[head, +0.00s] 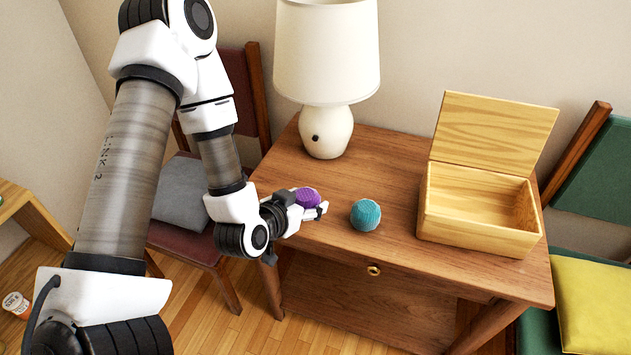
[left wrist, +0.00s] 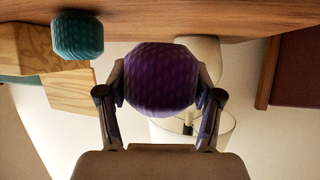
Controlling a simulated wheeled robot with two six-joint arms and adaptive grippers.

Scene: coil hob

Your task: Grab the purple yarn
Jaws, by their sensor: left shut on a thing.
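The purple yarn (head: 307,197) is a textured ball at the left part of the wooden table, by my left gripper (head: 318,210). In the left wrist view the purple yarn (left wrist: 160,78) sits between the two fingers of my left gripper (left wrist: 161,95), which touch it on both sides. The gripper is shut on it. I cannot tell for sure whether the ball touches the tabletop. My right gripper is in neither view.
A teal yarn ball (head: 366,215) lies just right of the purple one. An open, empty-looking wooden box (head: 470,228) stands at the table's right. A white lamp (head: 328,132) stands at the back. The wooden table (head: 400,270) is bare in front.

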